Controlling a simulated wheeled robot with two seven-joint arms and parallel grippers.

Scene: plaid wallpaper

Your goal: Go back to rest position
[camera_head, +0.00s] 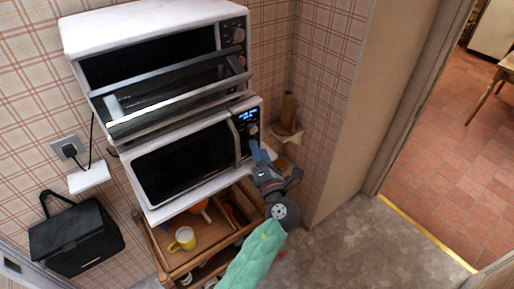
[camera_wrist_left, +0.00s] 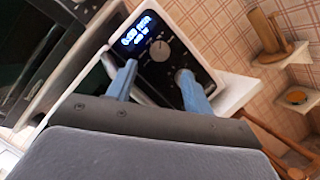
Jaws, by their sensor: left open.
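My left gripper (camera_head: 259,155) has blue fingers and sits at the end of my arm, which comes up from the bottom in a green sleeve. It is just in front of the right end of the white microwave (camera_head: 185,160), near the control panel. In the left wrist view the two fingers of my left gripper (camera_wrist_left: 156,78) are spread apart with nothing between them. The microwave's lit display and knob (camera_wrist_left: 160,50) show just beyond them. I cannot tell whether the fingers touch the panel. The microwave door looks shut. My right gripper is not in view.
A white toaster oven (camera_head: 150,20) stands on the microwave, its glass door tilted outward. Below is a wooden cart (camera_head: 205,240) with a yellow mug (camera_head: 183,239). A black bag (camera_head: 75,238) hangs at left. Corner shelves (camera_head: 285,133) are close right of the gripper. Floor at lower right is clear.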

